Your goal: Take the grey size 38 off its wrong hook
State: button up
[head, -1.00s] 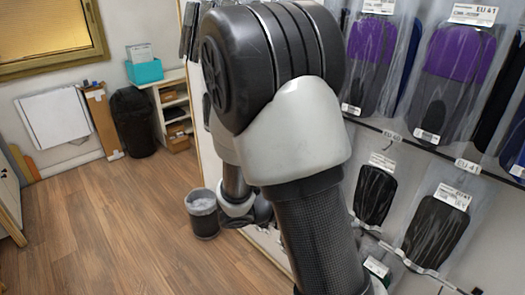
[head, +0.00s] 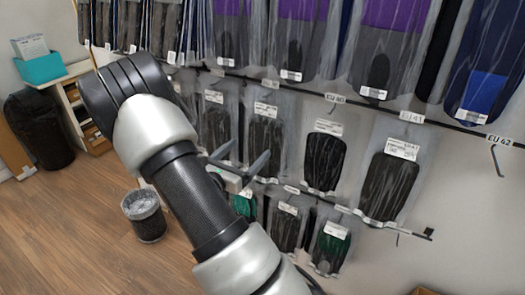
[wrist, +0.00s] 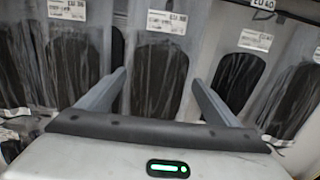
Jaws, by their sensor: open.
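Dark grey insoles in clear packs with white labels hang in a row. In the wrist view, one pack (wrist: 158,75) is framed between the fingers, and its label seems to read EU 38, though it is blurred.
Rail tags EU 40 (head: 335,98), EU 41 (head: 411,117) and EU 42 (head: 499,140) run along the upper rail. A bare hook (head: 496,160) is under EU 42. Purple and blue insoles hang above, green-and-black ones below. A waste bin (head: 144,215) stands on the floor at left.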

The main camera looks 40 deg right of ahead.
aim_at(262, 135)
jog(key=shift+r+x, duration=0.15)
jog(key=shift+x, duration=1.65)
jog(key=shift+r+x, duration=0.1)
jog(key=shift+x, duration=1.65)
jog(key=shift+s, duration=0.1)
jog(key=shift+c, duration=0.4)
jog(key=c, duration=1.4)
jog(key=shift+r, duration=0.1)
